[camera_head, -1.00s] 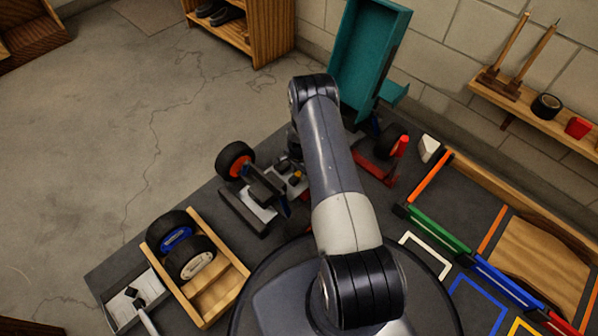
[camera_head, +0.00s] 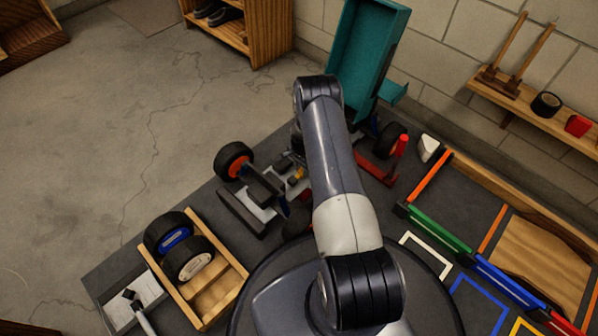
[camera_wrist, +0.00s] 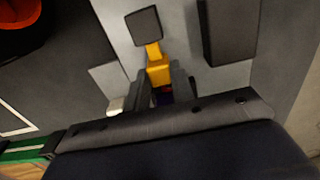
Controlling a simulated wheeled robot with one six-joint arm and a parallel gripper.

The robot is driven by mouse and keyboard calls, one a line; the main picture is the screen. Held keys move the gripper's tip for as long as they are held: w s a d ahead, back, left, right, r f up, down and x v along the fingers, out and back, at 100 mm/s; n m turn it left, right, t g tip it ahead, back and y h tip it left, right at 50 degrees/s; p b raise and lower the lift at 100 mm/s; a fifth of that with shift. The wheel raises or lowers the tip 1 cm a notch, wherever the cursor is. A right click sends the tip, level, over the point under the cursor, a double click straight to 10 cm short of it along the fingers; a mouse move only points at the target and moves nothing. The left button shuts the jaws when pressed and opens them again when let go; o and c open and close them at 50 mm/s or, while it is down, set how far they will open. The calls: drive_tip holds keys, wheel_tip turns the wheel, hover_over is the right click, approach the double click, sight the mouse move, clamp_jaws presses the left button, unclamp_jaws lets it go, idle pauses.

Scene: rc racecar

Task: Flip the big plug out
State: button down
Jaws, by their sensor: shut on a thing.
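The RC car (camera_head: 262,195) stands on the dark bench left of my arm, with part of its chassis hidden behind the arm. A yellow plug (camera_wrist: 158,72) shows in the wrist view, between the two dark fingers of my gripper (camera_wrist: 161,88). My gripper is shut on it. A yellow lead runs from the plug to a dark square block (camera_wrist: 144,26) on the light chassis plate. A small yellow part (camera_head: 297,175) shows on the car in the head view. My gripper is hidden by the arm in the head view.
A wooden tray (camera_head: 238,280) with two wheels stands at the left. A teal car shell (camera_head: 358,60) stands tilted at the back. A red part (camera_head: 378,172) lies right of the arm. Coloured frames (camera_head: 440,235) lie at the right.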

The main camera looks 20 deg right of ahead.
drive_tip(key=c, duration=1.2)
unclamp_jaws()
drive_tip(key=shift+d, duration=0.15)
wheel_tip(320, 180, up, 11)
drive_tip(key=p, duration=0.4)
drive_tip(key=shift+p, duration=0.3)
drive_tip(key=shift+f, duration=0.15)
